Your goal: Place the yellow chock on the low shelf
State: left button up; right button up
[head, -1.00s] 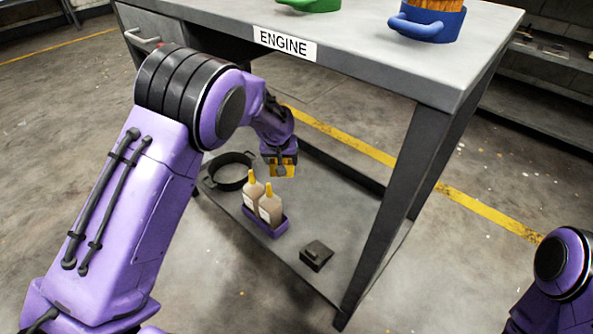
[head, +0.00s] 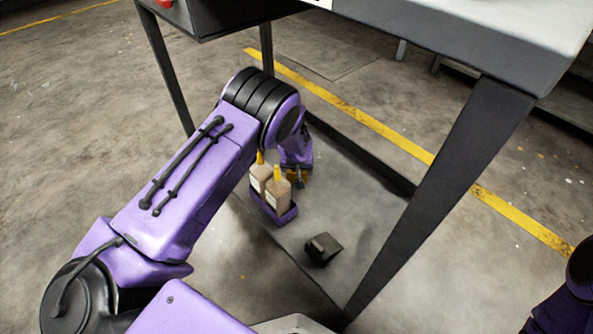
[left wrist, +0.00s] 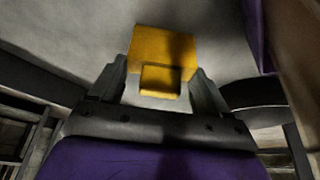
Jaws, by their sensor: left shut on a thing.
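The yellow chock (left wrist: 163,48) is between the two fingers of my left gripper (left wrist: 160,85) in the left wrist view. In the head view my left gripper (head: 298,177) points down over the low shelf (head: 350,210), just behind and right of the bottles, with bits of yellow showing at its fingers. It is shut on the chock. I cannot tell whether the chock touches the shelf. My right gripper is out of view.
Two bottles with yellow tips (head: 277,190) stand in a purple caddy (head: 277,216) close to my left gripper. A dark block (head: 322,249) lies near the shelf's front edge. A table leg (head: 440,190) rises at right. The shelf right of the gripper is bare.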

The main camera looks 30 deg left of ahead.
pick_arm(q)
jog(key=shift+r, duration=0.1)
jog(key=o, duration=1.4)
jog(key=shift+c, duration=0.2)
jog(key=p+v, duration=0.4)
jog(key=v, duration=0.3)
jog(key=shift+r, duration=0.2)
jog(key=shift+s, duration=0.1)
